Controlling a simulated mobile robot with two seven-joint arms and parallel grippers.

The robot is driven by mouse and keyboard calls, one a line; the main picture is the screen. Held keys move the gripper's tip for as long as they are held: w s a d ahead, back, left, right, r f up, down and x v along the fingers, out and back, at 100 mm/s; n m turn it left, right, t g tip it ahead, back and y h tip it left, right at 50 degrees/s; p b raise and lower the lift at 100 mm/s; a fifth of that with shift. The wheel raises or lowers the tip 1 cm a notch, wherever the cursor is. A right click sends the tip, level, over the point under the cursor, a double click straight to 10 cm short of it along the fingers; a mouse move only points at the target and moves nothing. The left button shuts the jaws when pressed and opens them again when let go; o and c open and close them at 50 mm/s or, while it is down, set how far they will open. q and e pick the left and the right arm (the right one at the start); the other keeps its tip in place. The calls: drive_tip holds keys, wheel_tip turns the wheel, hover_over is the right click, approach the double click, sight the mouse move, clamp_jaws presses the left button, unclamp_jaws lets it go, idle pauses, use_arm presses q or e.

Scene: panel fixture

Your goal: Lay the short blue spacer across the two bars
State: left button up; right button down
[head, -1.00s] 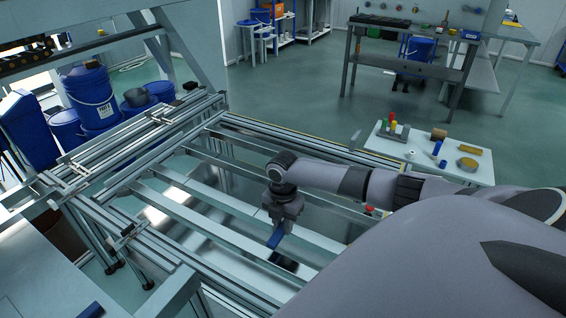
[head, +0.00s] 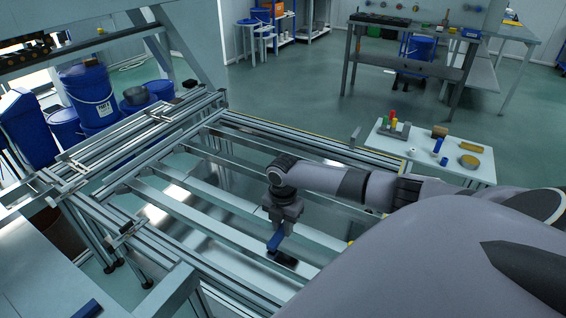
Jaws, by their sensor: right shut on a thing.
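My right gripper (head: 275,230) comes in from the right and is shut on the short blue spacer (head: 274,242). It points down and holds the spacer over the front right part of the panel fixture. Long metal bars run diagonally across the fixture, among them a nearer bar (head: 195,217) and a farther bar (head: 212,189). A dark patch (head: 284,259) shows just below the spacer; I cannot tell if it is a shadow or an object. Whether the spacer touches a bar is unclear. My left gripper is not in view.
A white side table (head: 455,173) with small coloured parts stands to the right. Blue drums (head: 92,100) stand behind the fixture's left end. A blue piece (head: 88,309) lies on the grey table (head: 40,275) at lower left. My own arm hides the fixture's right end.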

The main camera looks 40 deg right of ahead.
drive_tip(key=shift+f, duration=0.4)
drive_tip(key=c, duration=0.8)
unclamp_jaws()
drive_tip(key=shift+c, duration=0.2)
drive_tip(key=shift+r, duration=0.1)
wheel_tip(320, 180, up, 7)
drive_tip(key=shift+r, duration=0.1)
drive_tip(key=shift+a, duration=0.1)
